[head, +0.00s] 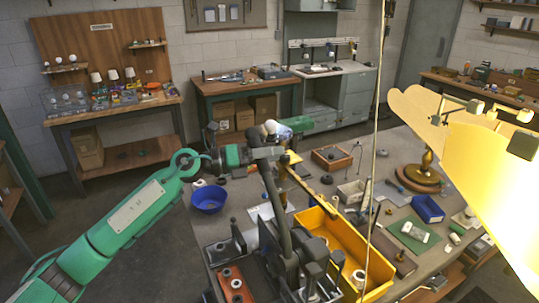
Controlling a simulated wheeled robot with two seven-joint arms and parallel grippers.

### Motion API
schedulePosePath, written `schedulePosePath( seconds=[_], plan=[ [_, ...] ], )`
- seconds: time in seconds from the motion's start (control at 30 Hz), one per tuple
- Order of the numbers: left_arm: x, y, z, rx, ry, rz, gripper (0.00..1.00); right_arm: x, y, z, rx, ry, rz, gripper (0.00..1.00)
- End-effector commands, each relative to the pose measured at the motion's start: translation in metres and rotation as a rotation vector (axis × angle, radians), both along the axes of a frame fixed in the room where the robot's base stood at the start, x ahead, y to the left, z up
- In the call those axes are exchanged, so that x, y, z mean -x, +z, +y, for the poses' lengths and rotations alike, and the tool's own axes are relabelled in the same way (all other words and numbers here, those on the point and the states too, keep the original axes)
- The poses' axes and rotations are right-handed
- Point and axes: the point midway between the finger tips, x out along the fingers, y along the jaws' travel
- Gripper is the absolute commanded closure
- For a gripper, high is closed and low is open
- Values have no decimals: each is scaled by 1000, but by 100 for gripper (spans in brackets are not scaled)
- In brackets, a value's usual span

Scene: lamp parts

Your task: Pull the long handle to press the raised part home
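A bench press (300,268) with a dark grey frame stands on the near part of the workbench. A long dark curved bar (274,205) rises from it, and I take this to be the long handle. My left arm comes in from the left, and my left gripper (264,148) is at the bar's upper end. The wrist and bar overlap there, so I cannot tell whether the fingers are closed on it. The raised part cannot be made out behind the press frame. My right gripper is not in view.
A yellow bin (345,246) stands right of the press, and a blue bowl (209,199) behind it to the left. A brass lamp base (420,176), a blue bin (428,208) and a green mat (413,234) lie farther right. A large glowing lampshade (480,165) fills the right foreground.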

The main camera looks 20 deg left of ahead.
Motion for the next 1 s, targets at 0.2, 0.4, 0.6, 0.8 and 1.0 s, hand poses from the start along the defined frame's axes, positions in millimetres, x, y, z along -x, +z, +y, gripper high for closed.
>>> schedulePosePath(
  seconds=[0.2, 0.4, 0.6, 0.8, 1.0],
  plan=[
    [6, -4, 13, 0, 3, -1, 52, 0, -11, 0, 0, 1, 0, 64],
    [26, -10, 47, -2, 4, 2, 52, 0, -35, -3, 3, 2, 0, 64],
    [48, -10, 84, -3, 4, 2, 52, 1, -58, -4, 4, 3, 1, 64],
    [63, -8, 109, -1, 1, 3, 52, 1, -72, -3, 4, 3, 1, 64],
    [69, -5, 119, 1, -1, 0, 52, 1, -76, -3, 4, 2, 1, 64]
  ],
)
